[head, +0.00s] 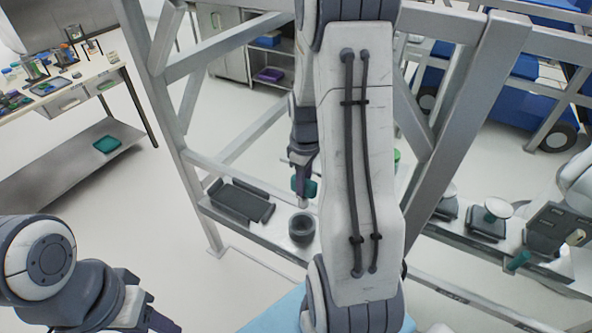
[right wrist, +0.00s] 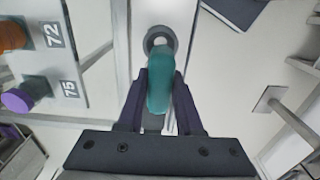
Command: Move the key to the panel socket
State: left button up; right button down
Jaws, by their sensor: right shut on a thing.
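My right gripper (head: 303,180) is shut on a teal-handled piece, which I take to be the key (head: 311,187); its pale lower end points down. In the right wrist view the teal handle (right wrist: 160,85) sits between the two dark fingers (right wrist: 161,100). A dark round cup (head: 301,230), possibly the socket, stands on the grey ledge just below the key. A grey ring (right wrist: 160,38) shows beyond the handle in the wrist view; I cannot tell whether the key touches it. My left gripper (head: 150,318) is at the lower left, partly cut off, far from the key.
A dark tray (head: 240,203) lies on the ledge left of the cup. Grey frame posts (head: 160,110) rise on both sides. The wrist view shows a panel with orange (right wrist: 14,36) and purple (right wrist: 18,100) knobs labelled 72 and 75. A cluttered bench (head: 60,85) stands far left.

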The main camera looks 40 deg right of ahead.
aim_at(303, 202)
jog(key=shift+w+a+f+b, duration=0.1)
jog(key=shift+a+f+b, duration=0.05)
jog(key=shift+f+b, duration=1)
notch_tip(303, 202, down, 4)
jog(key=b, duration=0.2)
jog(key=shift+r+b, duration=0.25)
jog(key=shift+b, duration=0.1)
jog(key=shift+f+b, duration=0.7)
jog(key=shift+f, duration=0.35)
jog(key=shift+f+b, duration=1.6)
jog(key=shift+f, duration=0.75)
grip_release()
jog(key=shift+r+p, duration=4.05)
jog(key=shift+r, duration=0.5)
